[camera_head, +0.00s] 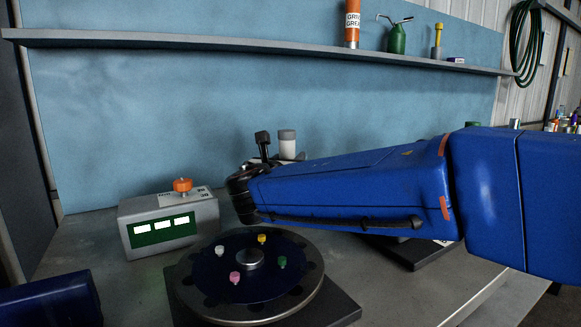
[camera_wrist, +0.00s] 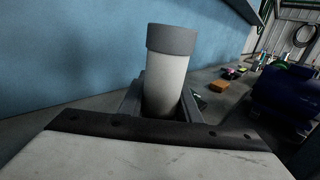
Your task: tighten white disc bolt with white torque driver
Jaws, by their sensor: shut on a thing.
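A white torque driver with a grey cap (camera_head: 287,145) stands upright behind the end of my blue arm in the head view. In the wrist view the white driver (camera_wrist: 165,82) fills the middle, and my gripper (camera_wrist: 160,108) is shut around its white body. The driver's lower end is hidden. The round disc plate (camera_head: 213,303) lies on the bench in front of my arm. It carries a white bolt (camera_head: 220,251), a yellow bolt (camera_head: 262,239), a pink bolt (camera_head: 234,277) and a green bolt (camera_head: 282,262) around a grey hub (camera_head: 250,259).
A grey control box (camera_head: 168,225) with an orange knob (camera_head: 182,185) stands left of the disc. A shelf (camera_head: 230,39) runs along the blue back wall, holding an orange grease tube (camera_head: 352,22) and a green oil can (camera_head: 396,40).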

